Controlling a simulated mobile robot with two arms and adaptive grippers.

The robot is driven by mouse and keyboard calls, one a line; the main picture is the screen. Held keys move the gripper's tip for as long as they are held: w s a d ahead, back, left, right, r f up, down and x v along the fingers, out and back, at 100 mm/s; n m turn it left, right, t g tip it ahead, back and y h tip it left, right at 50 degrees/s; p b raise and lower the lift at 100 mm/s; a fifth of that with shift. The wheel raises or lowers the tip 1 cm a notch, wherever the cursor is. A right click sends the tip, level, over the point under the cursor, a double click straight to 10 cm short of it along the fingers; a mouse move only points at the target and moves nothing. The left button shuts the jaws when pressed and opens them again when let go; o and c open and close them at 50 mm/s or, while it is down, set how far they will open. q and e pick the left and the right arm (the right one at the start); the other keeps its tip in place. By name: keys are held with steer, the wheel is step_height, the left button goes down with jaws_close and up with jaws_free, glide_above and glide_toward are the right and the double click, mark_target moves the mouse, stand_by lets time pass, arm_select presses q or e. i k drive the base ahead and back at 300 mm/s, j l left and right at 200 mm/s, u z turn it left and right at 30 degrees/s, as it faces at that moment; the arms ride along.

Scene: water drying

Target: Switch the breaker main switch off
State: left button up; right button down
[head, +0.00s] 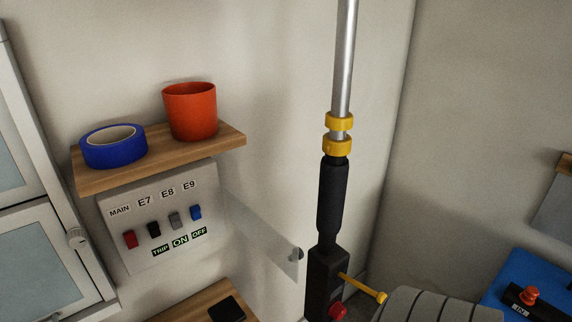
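The breaker panel (122,228) is a light box on the wall under a wooden shelf, at the left of the head view. The red main switch (130,239) sits below the MAIN label (119,211). To its right are a black switch (154,230), a grey switch (175,221) and a blue switch (196,212), under E7, E8 and E9. TRIP, ON and OFF labels (180,241) lie below. I cannot tell which position the red switch is in. The clear cover (262,232) stands open to the right. Neither gripper is in view.
The shelf (158,156) above carries a blue tape roll (113,149) and an orange cup (190,111). A tall pole with a black handle (332,205) stands right of the cover. A wooden surface (188,303) lies below, and a white cabinet (45,225) is at left.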

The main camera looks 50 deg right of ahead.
mark_target(130, 240)
steer(key=k+l, duration=0.1)
steer(key=l, duration=1.25)
steer(key=k+l, duration=0.15)
steer(key=l, duration=0.5)
